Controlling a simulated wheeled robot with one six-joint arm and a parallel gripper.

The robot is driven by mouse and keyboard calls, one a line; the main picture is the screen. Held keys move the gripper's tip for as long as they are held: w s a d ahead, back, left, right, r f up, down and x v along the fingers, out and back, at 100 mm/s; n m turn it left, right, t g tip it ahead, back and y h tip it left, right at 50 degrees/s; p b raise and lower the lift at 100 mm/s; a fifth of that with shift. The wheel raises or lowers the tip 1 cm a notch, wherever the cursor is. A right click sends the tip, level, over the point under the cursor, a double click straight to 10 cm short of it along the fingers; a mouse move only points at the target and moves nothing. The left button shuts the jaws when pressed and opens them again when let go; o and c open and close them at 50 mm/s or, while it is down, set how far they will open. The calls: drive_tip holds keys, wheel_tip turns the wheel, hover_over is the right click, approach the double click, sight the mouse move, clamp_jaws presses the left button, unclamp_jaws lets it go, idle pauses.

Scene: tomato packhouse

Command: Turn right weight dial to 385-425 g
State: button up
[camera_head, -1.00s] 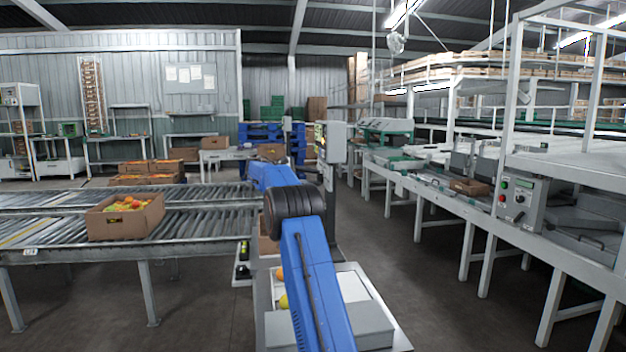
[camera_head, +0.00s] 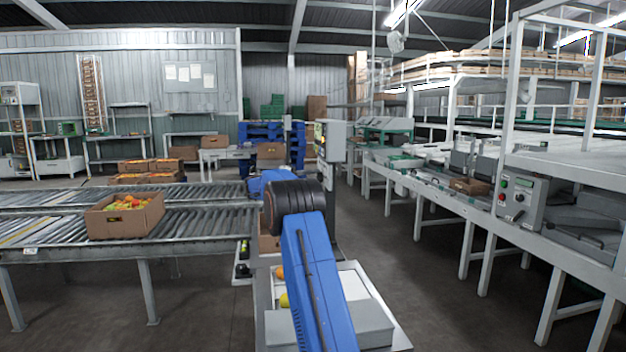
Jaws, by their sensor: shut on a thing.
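My blue arm reaches forward from the bottom of the view and bends at a dark joint. My gripper is not visible; the far end of the arm is hidden behind that joint. A grey cabinet (camera_head: 334,142) on a dark post stands just beyond the arm, with its small coloured panel facing left. A second grey control box (camera_head: 519,201) with red and green buttons and a dark knob is on the right-hand line. I cannot make out a weight dial or a gram scale on either one.
A roller conveyor (camera_head: 60,252) on the left carries an open cardboard box (camera_head: 150,222) of tomatoes. More boxes (camera_head: 150,179) stand behind it. A long white sorting line (camera_head: 430,190) runs along the right. The floor (camera_head: 420,290) between arm and line is clear.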

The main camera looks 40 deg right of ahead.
drive_tip(key=m+g+h, duration=0.1)
drive_tip(key=m, duration=0.3)
drive_tip(key=f+m+g, duration=0.1)
drive_tip(key=m+g, duration=0.1)
drive_tip(key=m, duration=0.3)
drive_tip(key=m+g+h, duration=0.1)
drive_tip(key=m, duration=0.4)
drive_tip(key=shift+w+d+f+g+h, duration=0.2)
drive_tip(key=shift+w+g+h, duration=0.1)
drive_tip(key=shift+g, duration=0.1)
drive_tip(key=o, duration=1.1)
drive_tip(key=shift+c, duration=0.2)
drive_tip(key=shift+a, duration=0.15)
drive_tip(key=v, duration=0.7)
drive_tip(key=shift+w+a, duration=0.1)
